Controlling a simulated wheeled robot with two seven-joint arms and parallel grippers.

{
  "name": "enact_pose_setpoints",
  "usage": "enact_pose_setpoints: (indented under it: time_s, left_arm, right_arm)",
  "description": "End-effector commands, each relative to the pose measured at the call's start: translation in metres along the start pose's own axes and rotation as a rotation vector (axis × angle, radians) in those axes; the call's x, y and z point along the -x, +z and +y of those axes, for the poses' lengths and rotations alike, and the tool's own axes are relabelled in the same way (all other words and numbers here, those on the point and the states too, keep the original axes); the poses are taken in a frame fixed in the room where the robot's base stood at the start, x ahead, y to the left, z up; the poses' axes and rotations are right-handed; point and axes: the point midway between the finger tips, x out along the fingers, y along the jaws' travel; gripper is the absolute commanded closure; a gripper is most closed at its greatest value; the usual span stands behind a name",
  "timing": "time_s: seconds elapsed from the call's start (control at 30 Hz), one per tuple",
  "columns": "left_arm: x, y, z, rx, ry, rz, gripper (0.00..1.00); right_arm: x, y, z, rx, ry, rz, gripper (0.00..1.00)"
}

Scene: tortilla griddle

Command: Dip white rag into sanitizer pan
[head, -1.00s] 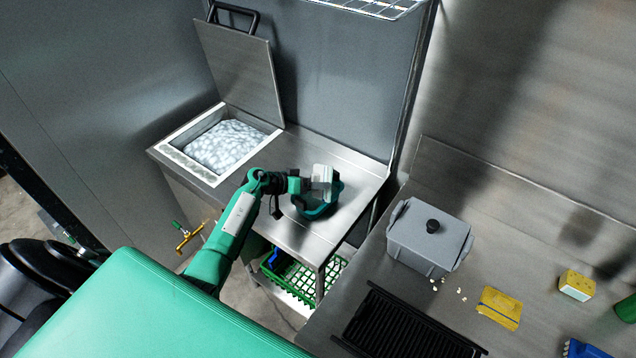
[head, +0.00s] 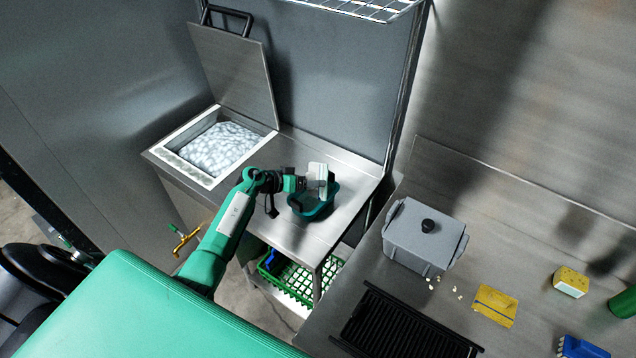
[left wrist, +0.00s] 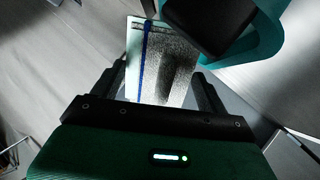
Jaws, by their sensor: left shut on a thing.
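The white rag (head: 318,172) is in my left gripper (head: 304,183), above the back part of the teal sanitizer pan (head: 325,211). In the left wrist view the rag (left wrist: 172,62) is a flat pale piece with a blue stripe, between the two dark fingers of my left gripper (left wrist: 160,82); much of it is in shadow. The pan's teal rim (left wrist: 262,42) shows at upper right there, with a dark shape beside it that I cannot name. The rag looks apart from the pan. My right gripper is not in view.
The pan stands on a steel counter (head: 350,185), right of an open ice bin (head: 222,150). A green crate (head: 290,280) sits on the shelf below. On the right counter are a grey lidded box (head: 425,237), a black grill (head: 405,325), a yellow cloth (head: 495,305) and a sponge (head: 570,282).

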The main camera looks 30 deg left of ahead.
Motion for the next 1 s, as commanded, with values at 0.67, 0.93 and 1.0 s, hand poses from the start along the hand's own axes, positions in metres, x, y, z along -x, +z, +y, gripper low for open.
enact_pose_setpoints:
  time_s: [0.67,0.93,1.0]
  left_arm:
    - [0.015,-0.027,0.019,-0.001,0.000,-0.001,0.45]
    - [0.015,-0.027,0.018,-0.001,0.000,-0.001,0.45]
    - [0.015,-0.027,0.019,0.000,0.000,0.000,0.45]
  right_arm:
    - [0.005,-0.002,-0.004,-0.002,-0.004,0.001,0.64]
    - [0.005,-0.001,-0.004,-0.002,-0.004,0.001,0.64]
    - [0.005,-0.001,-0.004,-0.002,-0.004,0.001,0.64]
